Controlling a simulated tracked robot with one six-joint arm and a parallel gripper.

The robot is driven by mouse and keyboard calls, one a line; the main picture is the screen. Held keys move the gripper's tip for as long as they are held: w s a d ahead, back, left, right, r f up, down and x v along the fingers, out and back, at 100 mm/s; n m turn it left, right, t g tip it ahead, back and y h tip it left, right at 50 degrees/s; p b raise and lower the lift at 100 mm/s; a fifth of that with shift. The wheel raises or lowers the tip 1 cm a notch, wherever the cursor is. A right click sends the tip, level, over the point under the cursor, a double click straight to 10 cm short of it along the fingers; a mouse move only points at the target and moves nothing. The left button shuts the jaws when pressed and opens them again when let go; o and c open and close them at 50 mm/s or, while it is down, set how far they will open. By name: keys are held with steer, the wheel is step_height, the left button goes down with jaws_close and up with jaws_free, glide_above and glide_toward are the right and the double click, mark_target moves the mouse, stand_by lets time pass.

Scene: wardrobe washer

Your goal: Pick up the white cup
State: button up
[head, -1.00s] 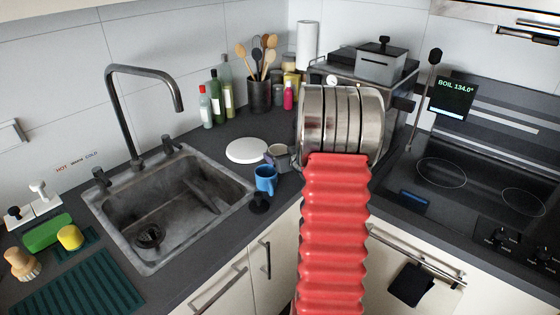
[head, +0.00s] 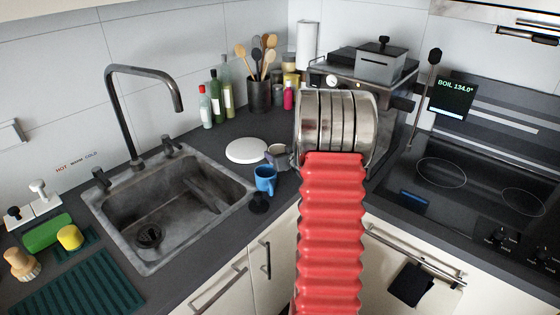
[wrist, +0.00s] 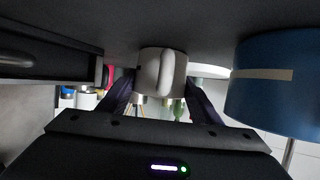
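The white cup (wrist: 162,75) is straight ahead in the wrist view, between the two dark fingers of my gripper (wrist: 162,92), with its handle towards the camera. A finger borders it on each side. I cannot tell whether they press on it. The wrist picture appears upside down, with the counter above. In the head view the white cup (head: 277,153) is on the counter just left of my wrist, partly hidden. The blue cup (head: 265,178) stands close in front of it and also shows at the right of the wrist view (wrist: 272,88).
A white plate (head: 247,150) lies left of the cups. The sink (head: 165,210) is to the left. Bottles (head: 214,98) and a utensil holder (head: 259,95) stand behind. The stove (head: 460,180) is on the right.

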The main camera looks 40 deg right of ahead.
steer(key=c, duration=0.8)
steer(key=shift+r, duration=0.2)
step_height(320, 180, up, 18)
steer(key=shift+f, duration=0.15)
stand_by(0.7)
